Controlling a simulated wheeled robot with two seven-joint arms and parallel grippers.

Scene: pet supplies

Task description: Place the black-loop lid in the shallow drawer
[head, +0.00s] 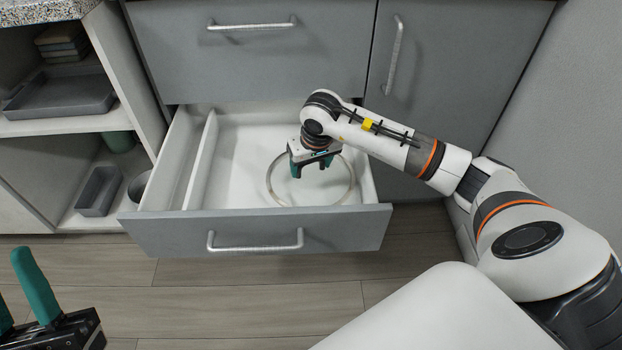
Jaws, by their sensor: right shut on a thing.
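The lid (328,190) is a clear disc with a pale metal rim. It is inside the open shallow drawer (255,234), in the wide compartment right of the divider. My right gripper (310,170) points down over the middle of the lid and is shut on it. The black loop is hidden by the gripper. I cannot tell whether the lid rests on the drawer floor or hangs just above it. My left gripper (18,285) is at the bottom left corner, partly cut off, with its teal fingers apart and nothing visible between them.
A white divider (201,160) splits off a narrow left compartment. A closed drawer (250,50) is above and a closed door (450,90) at right. Open shelves at left hold a grey tray (62,95) and a grey bin (99,191). The floor in front is clear.

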